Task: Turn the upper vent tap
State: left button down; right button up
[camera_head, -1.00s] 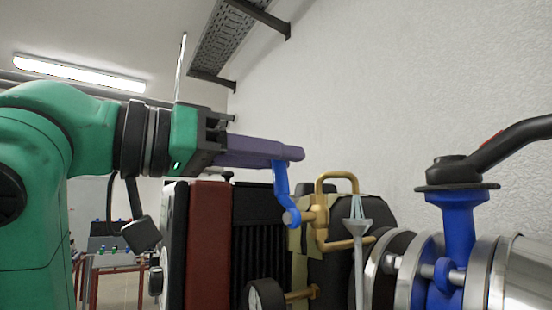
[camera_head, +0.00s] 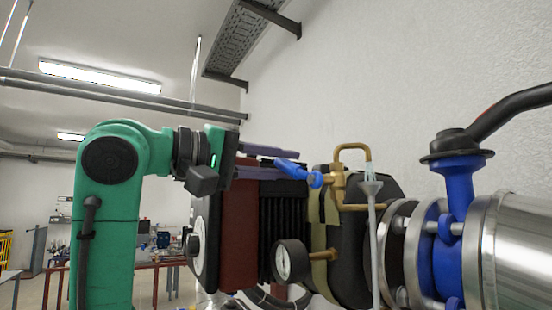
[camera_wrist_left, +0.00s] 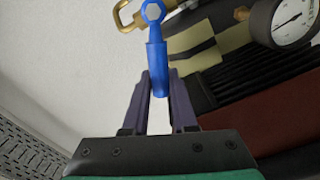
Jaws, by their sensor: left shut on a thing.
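The upper vent tap has a blue lever handle (camera_head: 297,172) on a brass valve body (camera_head: 338,183) beside the top of the plate exchanger. The lever slants up and left from its pivot. My left gripper (camera_head: 289,163) reaches in from the left with its purple fingers shut on the lever's free end. The left wrist view shows the blue lever (camera_wrist_left: 157,66) with its end between the two fingertips (camera_wrist_left: 159,78). The hex-nut pivot is clear of the fingers. My right gripper is not in view.
A pressure gauge (camera_head: 290,260) sits below the tap. A blue valve (camera_head: 460,190) with a black lever is further right. The wall lies behind.

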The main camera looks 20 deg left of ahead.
pick_arm(q)
jog(key=shift+w+a+f+n+b, duration=0.1)
jog(key=shift+w+f+n+b, duration=0.05)
jog(key=shift+f+n+b, duration=0.6)
jog(key=shift+a+f+n+b, duration=0.1)
jog(key=shift+f+n+b, duration=0.35)
jog(key=shift+n, duration=0.4)
jog(key=shift+f+n+b, duration=0.3)
jog(key=shift+n+b, duration=0.15)
jog(key=shift+n, duration=0.35)
jog(key=shift+w, duration=0.1)
jog(key=c, duration=0.9)
grip_release()
jog(key=shift+o, duration=1)
jog(key=shift+w+d+f, duration=0.1)
jog(key=shift+w+d, duration=0.15)
jog(key=b+v, duration=0.4)
jog(key=v, duration=1)
jog(key=shift+s, duration=0.25)
